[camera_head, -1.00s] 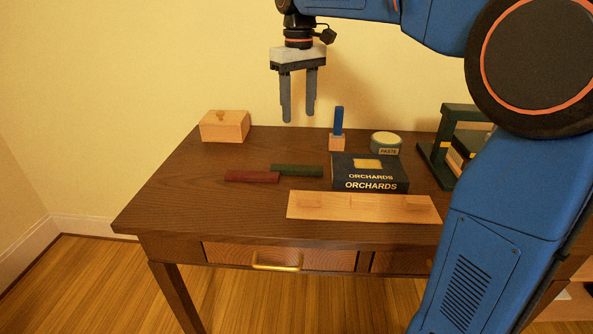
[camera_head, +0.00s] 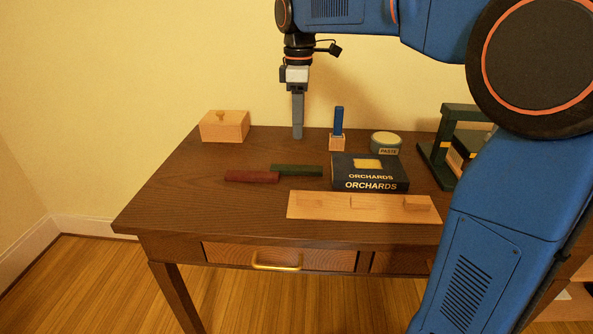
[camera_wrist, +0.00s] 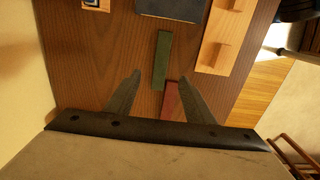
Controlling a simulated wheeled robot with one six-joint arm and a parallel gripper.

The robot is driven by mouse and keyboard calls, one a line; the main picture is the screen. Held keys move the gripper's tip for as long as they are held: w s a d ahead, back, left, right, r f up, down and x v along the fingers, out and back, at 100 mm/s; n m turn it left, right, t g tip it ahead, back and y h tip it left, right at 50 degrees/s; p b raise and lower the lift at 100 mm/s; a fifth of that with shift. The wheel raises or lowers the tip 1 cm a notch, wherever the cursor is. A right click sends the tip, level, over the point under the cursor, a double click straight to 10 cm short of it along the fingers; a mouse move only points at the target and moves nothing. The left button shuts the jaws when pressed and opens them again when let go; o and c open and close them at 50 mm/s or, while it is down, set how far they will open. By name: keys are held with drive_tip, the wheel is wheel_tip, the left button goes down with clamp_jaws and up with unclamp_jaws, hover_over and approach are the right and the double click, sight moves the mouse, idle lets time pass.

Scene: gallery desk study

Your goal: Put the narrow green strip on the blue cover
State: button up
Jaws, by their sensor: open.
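The narrow green strip (camera_head: 297,170) lies flat on the desk, left of the dark blue book marked ORCHARDS (camera_head: 370,173), whose blue cover faces up with a small yellow label. My gripper (camera_head: 297,136) hangs pointing down above the desk, behind the strip, empty. In the head view it is turned edge-on, so its fingers overlap. In the wrist view my gripper (camera_wrist: 159,82) has its two fingers wide apart, with the green strip (camera_wrist: 162,60) beyond and between the tips. The near end of the dark red strip (camera_wrist: 171,100) shows between the fingers.
The dark red strip (camera_head: 252,177) lies beside the green one. A pale wooden board (camera_head: 335,211) lies along the front. A lidded wooden box (camera_head: 225,127), a blue stick in a wooden block (camera_head: 337,143), a paste jar (camera_head: 386,144) and a dark green stand (camera_head: 437,155) stand around. The desk's left front is bare.

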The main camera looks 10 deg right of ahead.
hover_over(297, 167)
drive_tip(key=f, duration=0.7)
drive_tip(key=shift+d, duration=0.2)
drive_tip(key=shift+a+f, duration=0.15)
drive_tip(key=shift+f, duration=1.2)
drive_tip(key=shift+a+f, duration=0.1)
drive_tip(key=shift+f, duration=1.2)
clamp_jaws()
drive_tip(key=shift+r, duration=0.1)
